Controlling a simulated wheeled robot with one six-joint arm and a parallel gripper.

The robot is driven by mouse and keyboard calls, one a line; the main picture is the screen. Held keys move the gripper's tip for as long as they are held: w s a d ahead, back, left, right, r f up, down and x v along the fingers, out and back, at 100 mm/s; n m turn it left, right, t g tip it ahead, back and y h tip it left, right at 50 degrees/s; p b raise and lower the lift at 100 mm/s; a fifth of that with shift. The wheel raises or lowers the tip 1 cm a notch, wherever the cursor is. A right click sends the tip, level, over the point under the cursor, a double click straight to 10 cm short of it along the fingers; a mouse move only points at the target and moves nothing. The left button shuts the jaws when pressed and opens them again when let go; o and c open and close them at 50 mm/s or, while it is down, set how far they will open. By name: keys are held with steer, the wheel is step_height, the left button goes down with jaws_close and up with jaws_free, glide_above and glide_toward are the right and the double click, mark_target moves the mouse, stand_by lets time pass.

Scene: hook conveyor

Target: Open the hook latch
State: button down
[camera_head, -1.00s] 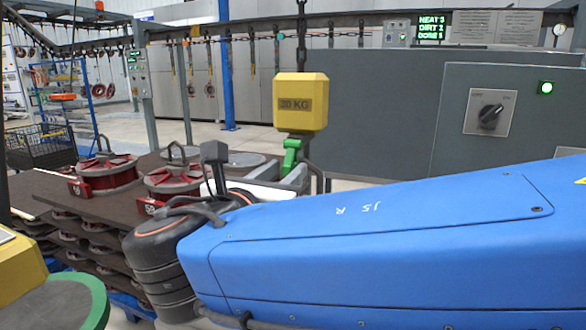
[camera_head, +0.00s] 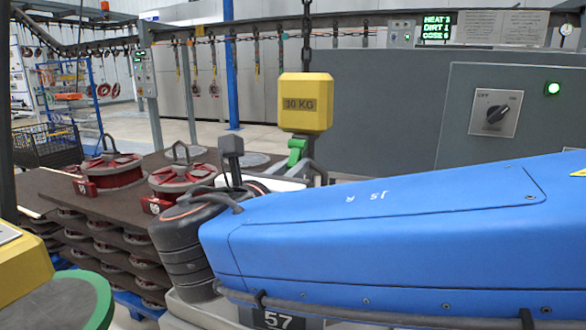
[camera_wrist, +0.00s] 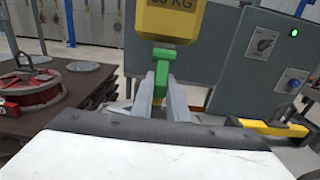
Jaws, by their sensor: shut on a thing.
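A yellow hook block (camera_head: 305,102) with a weight label hangs from a chain. A green piece (camera_head: 297,152), seemingly the hook latch, sits right under it. In the wrist view the green latch (camera_wrist: 163,66) shows below the yellow block (camera_wrist: 170,20). My gripper (camera_wrist: 163,88) reaches up to it with its two grey fingers, one on each side of the green piece, and is shut on it. In the head view my gripper (camera_head: 296,168) is partly hidden behind my blue arm. The hook's lower end is mostly hidden.
Red reels with handles (camera_head: 113,168) stand on a brown stacked pallet (camera_head: 55,190) to the left. A grey cabinet (camera_head: 510,120) with a rotary switch stands close on the right. A yellow bar (camera_wrist: 268,127) is low at right in the wrist view.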

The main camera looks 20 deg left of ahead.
mark_target(292, 164)
steer(key=g, duration=0.1)
steer(key=s+r+g, duration=0.1)
steer(key=g, duration=0.3)
steer(key=shift+s+r, duration=0.15)
steer(key=shift+r, duration=0.15)
steer(key=g, duration=0.2)
steer(key=r+g, duration=0.2)
steer(key=g, duration=0.1)
steer(key=shift+s+a+g+y, duration=0.1)
steer(key=shift+s+g+y, duration=0.2)
steer(key=g, duration=0.1)
steer(key=r+g, duration=0.1)
steer(key=g, duration=0.1)
steer(key=shift+w+r+g, duration=0.1)
steer(key=shift+r+g, duration=0.1)
steer(key=shift+g, duration=0.1)
steer(key=shift+w+r+g+y, duration=0.15)
steer(key=shift+r+g, duration=0.25)
steer(key=shift+g, duration=0.7)
steer(key=shift+w+r+g+y, duration=0.15)
steer(key=shift+r+g, duration=0.2)
steer(key=shift+g, duration=0.75)
steer(key=c, duration=1.7)
jaws_free()
